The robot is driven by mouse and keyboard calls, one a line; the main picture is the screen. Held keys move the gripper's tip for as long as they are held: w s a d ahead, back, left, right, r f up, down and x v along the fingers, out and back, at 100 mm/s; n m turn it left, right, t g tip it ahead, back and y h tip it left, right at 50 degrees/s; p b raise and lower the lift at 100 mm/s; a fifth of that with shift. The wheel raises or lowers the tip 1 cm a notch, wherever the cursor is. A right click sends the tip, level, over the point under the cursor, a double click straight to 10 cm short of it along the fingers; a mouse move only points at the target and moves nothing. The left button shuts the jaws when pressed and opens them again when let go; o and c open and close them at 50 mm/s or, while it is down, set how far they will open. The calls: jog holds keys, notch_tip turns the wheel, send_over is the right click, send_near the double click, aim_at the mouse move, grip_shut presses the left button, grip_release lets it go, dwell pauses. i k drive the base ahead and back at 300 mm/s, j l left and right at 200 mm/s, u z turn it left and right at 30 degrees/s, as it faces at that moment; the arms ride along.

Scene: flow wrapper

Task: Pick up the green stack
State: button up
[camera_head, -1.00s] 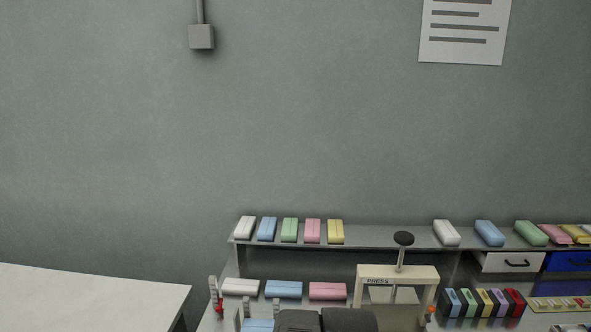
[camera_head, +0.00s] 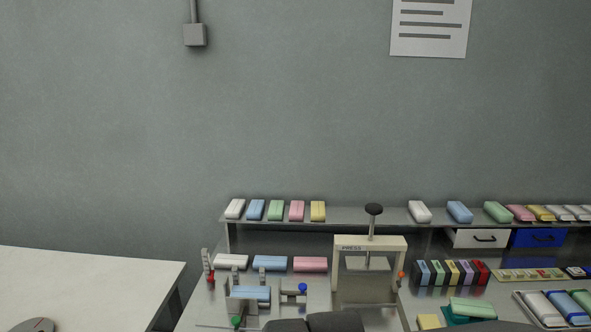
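Several green stacks show. One green stack (camera_head: 276,210) lies on the left part of the raised shelf, between a blue and a pink one. Another green stack (camera_head: 497,212) lies on the right part of the shelf, between a blue and a pink one. A third green stack (camera_head: 473,308) lies lower right on the bench, on or against a teal object (camera_head: 462,320). I cannot tell which is meant. My gripper is not in view; only dark rounded parts, apparently of my arm, show at the bottom centre edge.
A press (camera_head: 370,246) stands mid-bench. White, blue and pink stacks lie left of it, near a fixture (camera_head: 250,294). Several coloured upright blocks (camera_head: 452,273) and a tray (camera_head: 522,299) stand to the right. A white table (camera_head: 90,285) is at left.

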aim_at(460, 307)
jog(key=k+j+u, duration=0.15)
jog(key=k+l, duration=0.3)
jog(key=k, duration=0.2)
jog(key=j, duration=0.15)
jog(key=k+l, duration=0.15)
jog(key=k, duration=0.25)
